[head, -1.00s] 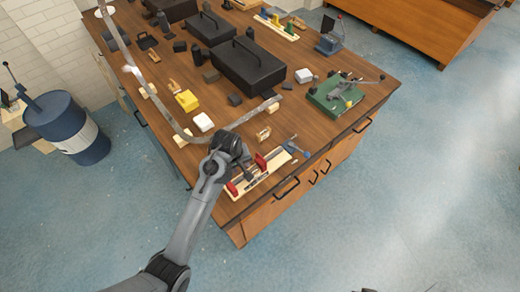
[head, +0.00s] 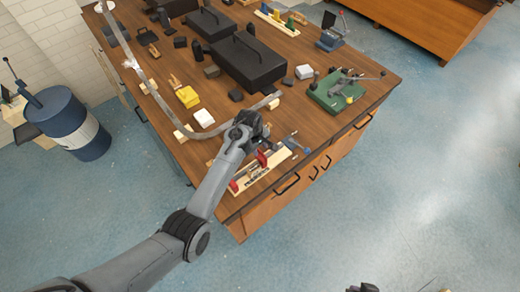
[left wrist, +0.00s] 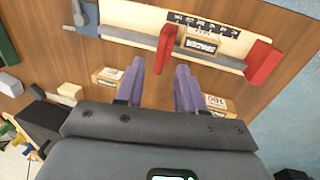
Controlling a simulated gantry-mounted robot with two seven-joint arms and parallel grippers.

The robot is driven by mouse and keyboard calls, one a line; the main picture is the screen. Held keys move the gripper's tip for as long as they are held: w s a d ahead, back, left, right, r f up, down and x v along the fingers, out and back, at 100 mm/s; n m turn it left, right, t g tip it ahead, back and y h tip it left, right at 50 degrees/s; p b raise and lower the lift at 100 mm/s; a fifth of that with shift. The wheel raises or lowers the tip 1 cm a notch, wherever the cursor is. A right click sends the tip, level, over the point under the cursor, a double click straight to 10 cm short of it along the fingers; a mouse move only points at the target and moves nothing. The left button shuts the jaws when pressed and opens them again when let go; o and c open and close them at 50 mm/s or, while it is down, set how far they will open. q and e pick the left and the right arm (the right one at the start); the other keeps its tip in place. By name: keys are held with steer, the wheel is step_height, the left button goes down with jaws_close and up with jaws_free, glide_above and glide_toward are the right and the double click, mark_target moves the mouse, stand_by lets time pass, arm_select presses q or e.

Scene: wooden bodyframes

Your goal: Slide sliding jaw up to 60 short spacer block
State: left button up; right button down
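A pale wooden fixture (head: 250,183) with a grey rail lies near the table's front corner; its board (left wrist: 125,14) crosses the top of the left wrist view. Two red jaws stand on it: one (left wrist: 165,50) beside a labelled wooden spacer block (left wrist: 201,42), the other (left wrist: 262,63) farther right. The block lies between them, closer to the left jaw; I cannot tell whether they touch. My left gripper (left wrist: 159,64) is open and empty, its fingertips just below the left jaw in that view. In the head view it hangs over the fixture (head: 252,122). My right gripper is not clearly visible.
Loose labelled blocks lie beside the left finger (left wrist: 107,77) and right finger (left wrist: 217,103). A blue handle (head: 291,142) is at the fixture's end. A curved grey strip (head: 165,108), black toolbox (head: 248,62) and green-based device (head: 338,92) occupy the table.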

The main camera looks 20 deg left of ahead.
mark_target(261, 159)
arm_select(q)
steer(key=shift+w+d+f, duration=0.1)
steer(key=shift+w+f, duration=0.1)
steer(key=shift+f, duration=1.15)
steer(key=shift+c, duration=0.5)
jaws_close()
